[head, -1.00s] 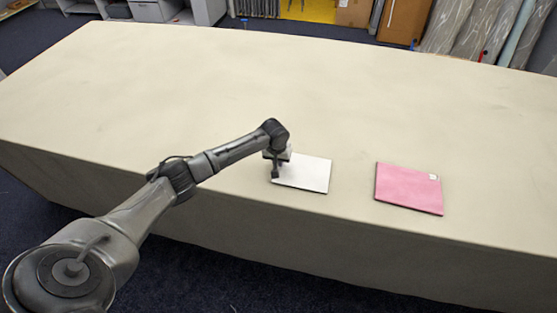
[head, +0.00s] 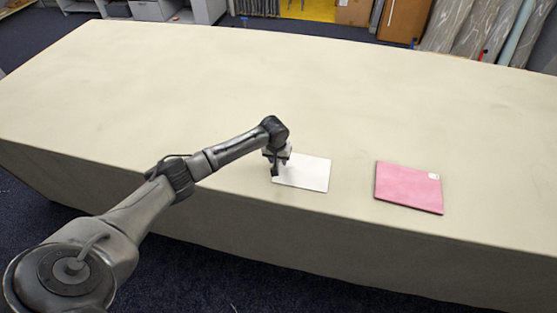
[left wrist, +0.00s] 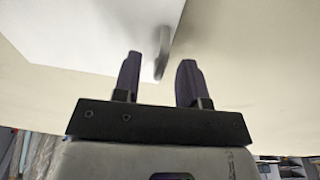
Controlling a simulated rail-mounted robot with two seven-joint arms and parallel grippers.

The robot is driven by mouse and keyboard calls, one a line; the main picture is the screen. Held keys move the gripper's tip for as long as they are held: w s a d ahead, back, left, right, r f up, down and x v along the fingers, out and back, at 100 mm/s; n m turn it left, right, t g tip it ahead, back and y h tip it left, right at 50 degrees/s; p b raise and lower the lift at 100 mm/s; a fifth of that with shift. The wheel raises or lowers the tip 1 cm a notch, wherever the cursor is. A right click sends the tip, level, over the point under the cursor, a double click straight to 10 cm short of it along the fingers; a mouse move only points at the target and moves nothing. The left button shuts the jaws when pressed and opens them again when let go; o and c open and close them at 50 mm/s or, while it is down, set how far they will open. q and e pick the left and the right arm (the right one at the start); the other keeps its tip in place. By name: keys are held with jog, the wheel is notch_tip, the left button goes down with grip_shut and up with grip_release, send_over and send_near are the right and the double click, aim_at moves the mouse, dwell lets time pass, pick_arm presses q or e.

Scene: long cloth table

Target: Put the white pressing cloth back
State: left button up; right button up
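The white pressing cloth (head: 305,174) lies flat on the table near its front edge, as a neat rectangle. In the left wrist view, the white cloth (left wrist: 80,28) fills the upper left. My left gripper (head: 274,170) is at the cloth's left edge, pointing down. In the left wrist view its two dark fingers (left wrist: 160,80) stand apart. A grey, rounded strip at the cloth's edge shows between them; I cannot tell whether the fingers touch it. My right gripper is not in view.
A pink folded cloth or pad (head: 408,188) with a small white label lies to the right of the white cloth. The long cream table (head: 200,85) is otherwise clear. Rolls of fabric (head: 470,30) and shelves (head: 150,10) stand beyond its far side.

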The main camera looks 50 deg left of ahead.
pick_arm(q)
notch_tip(320, 180, up, 12)
jog(key=s, duration=0.1)
jog(key=shift+s+d+r, duration=0.15)
jog(key=shift+s+r, duration=0.1)
jog(key=shift+s, duration=0.05)
